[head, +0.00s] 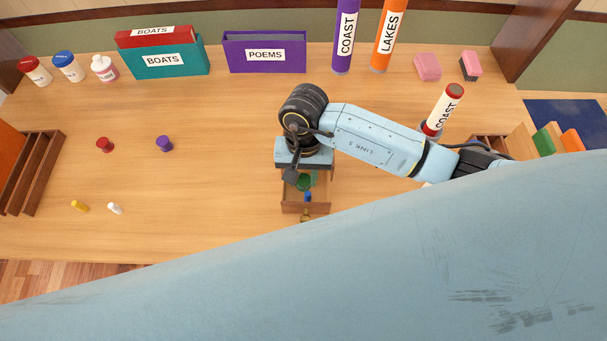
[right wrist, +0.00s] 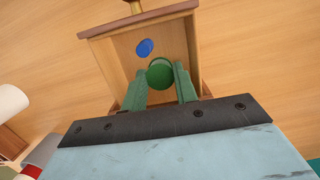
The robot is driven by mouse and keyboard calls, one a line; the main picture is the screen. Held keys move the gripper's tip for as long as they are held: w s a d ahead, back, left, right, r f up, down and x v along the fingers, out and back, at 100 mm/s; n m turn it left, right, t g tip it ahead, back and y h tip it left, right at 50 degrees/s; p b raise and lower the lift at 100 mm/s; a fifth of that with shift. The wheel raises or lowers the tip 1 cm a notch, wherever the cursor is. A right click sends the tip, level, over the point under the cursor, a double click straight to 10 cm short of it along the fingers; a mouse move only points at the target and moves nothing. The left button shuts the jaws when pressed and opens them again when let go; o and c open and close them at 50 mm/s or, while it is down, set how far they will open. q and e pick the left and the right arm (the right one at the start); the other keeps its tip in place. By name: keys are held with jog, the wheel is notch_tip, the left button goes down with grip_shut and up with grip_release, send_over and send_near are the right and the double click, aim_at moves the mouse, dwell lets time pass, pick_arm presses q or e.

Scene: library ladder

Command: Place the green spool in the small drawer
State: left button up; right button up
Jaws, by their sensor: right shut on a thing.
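The small drawer (head: 293,209) stands pulled out near the front middle of the table, its brass knob toward me. It also shows in the right wrist view (right wrist: 118,52). My right gripper (head: 306,180) is over the drawer, pointing down. In the right wrist view its green fingers (right wrist: 164,78) are shut on the green spool (right wrist: 160,73), which lies within the drawer's outline. I cannot tell whether the spool touches the drawer floor. A blue spool (right wrist: 145,47) lies inside the drawer nearer the knob. My left gripper is not in view.
A red spool (head: 104,145), a purple spool (head: 164,144), a yellow piece (head: 80,206) and a white piece (head: 115,208) are on the left. Teal (head: 170,62) and purple (head: 264,53) boxes and tall tubes stand at the back.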

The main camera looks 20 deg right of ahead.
jog(key=shift+f, duration=0.55)
jog(key=o, duration=0.8)
jog(key=shift+r, duration=0.1)
jog(key=shift+c, duration=0.2)
jog(key=r, duration=0.4)
jog(key=w+r, duration=0.1)
jog(key=r, duration=0.3)
jog(key=w+r, duration=0.1)
jog(key=r, duration=0.3)
jog(key=shift+d+r, duration=0.1)
jog(key=shift+d, duration=0.2)
